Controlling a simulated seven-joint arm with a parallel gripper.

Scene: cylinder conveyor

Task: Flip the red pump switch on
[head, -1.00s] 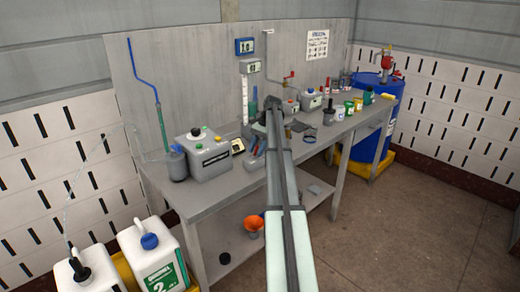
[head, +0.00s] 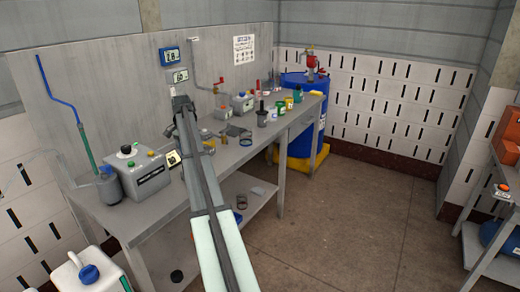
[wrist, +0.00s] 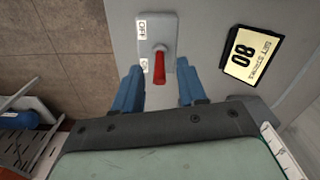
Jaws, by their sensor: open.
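The red switch lever (wrist: 160,62) shows in the wrist view, standing on a light grey plate (wrist: 168,24) with OFF and ON labels along its left side. The lever lies alongside the ON label; I cannot tell its exact tilt. My gripper (wrist: 161,82) is open, with one blue finger on each side of the lever's lower end and visible gaps to both. In the head view my gripper (head: 180,102) is over the back of the bench, and the switch cannot be made out behind my arm.
On the bench (head: 120,215) a grey control box (head: 150,182) stands left of my arm, and several small containers stand right. A blue drum (head: 305,100) stands beyond the bench. Floor (head: 340,225) is clear.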

